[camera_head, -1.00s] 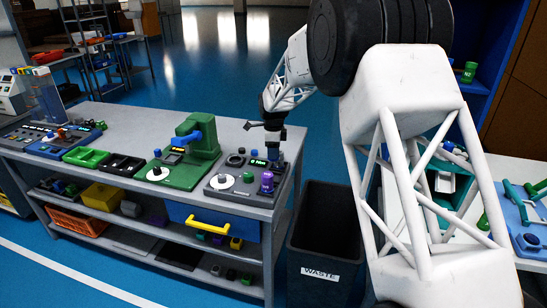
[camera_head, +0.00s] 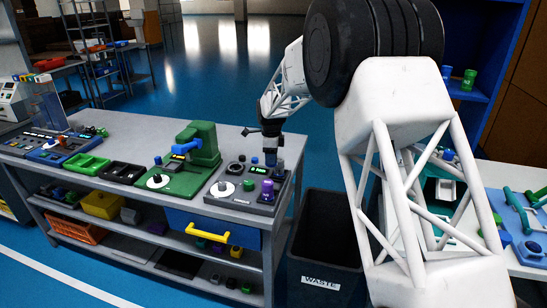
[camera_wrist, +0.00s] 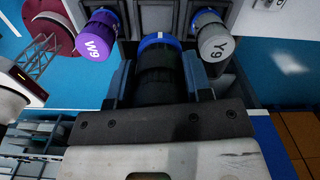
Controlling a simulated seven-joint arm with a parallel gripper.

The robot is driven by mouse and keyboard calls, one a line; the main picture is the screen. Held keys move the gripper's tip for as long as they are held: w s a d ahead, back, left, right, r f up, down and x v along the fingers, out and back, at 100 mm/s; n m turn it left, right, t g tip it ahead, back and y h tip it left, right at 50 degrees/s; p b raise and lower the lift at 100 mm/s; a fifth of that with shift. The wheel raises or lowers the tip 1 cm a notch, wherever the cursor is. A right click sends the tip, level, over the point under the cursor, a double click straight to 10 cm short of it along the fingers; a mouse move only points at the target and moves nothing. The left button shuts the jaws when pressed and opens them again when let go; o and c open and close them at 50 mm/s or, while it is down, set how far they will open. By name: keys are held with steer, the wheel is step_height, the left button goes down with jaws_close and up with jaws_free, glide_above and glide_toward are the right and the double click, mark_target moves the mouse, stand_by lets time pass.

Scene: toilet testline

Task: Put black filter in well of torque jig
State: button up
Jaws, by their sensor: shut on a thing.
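My gripper (camera_head: 270,158) is over the back right part of a dark grey station (camera_head: 233,199) at the right end of the bench, which I take to be the torque jig. In the wrist view, its two blue-grey fingers (camera_wrist: 158,85) are closed on a black cylinder with a blue end, the black filter (camera_wrist: 158,72). The filter points toward the station's dark frame (camera_wrist: 158,12). Whether its end is inside a well cannot be told. A purple W9 piece (camera_wrist: 97,36) and a grey Y9 piece (camera_wrist: 212,36) stand either side of it.
The station also carries a white disc (camera_head: 222,190) and a lit green display (camera_head: 259,170). A green press (camera_head: 200,150) stands to its left. A black waste bin (camera_head: 322,240) stands right of the bench. Green and black trays (camera_head: 122,172) lie further left.

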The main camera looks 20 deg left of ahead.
steer(key=w+a+f, duration=0.1)
steer(key=w+a, duration=0.1)
steer(key=a, duration=0.7)
steer(key=w+a+f, duration=0.2)
steer(key=w+a, duration=0.1)
steer(key=a, duration=0.6)
steer(key=shift+w, duration=0.2)
steer(key=shift+d+f, duration=0.1)
steer(key=shift+f, duration=0.1)
steer(key=shift+f, duration=2.95)
steer(key=shift+f, duration=0.25)
steer(key=o, duration=1)
step_height(320, 180, up, 8)
steer(key=shift+f, duration=0.1)
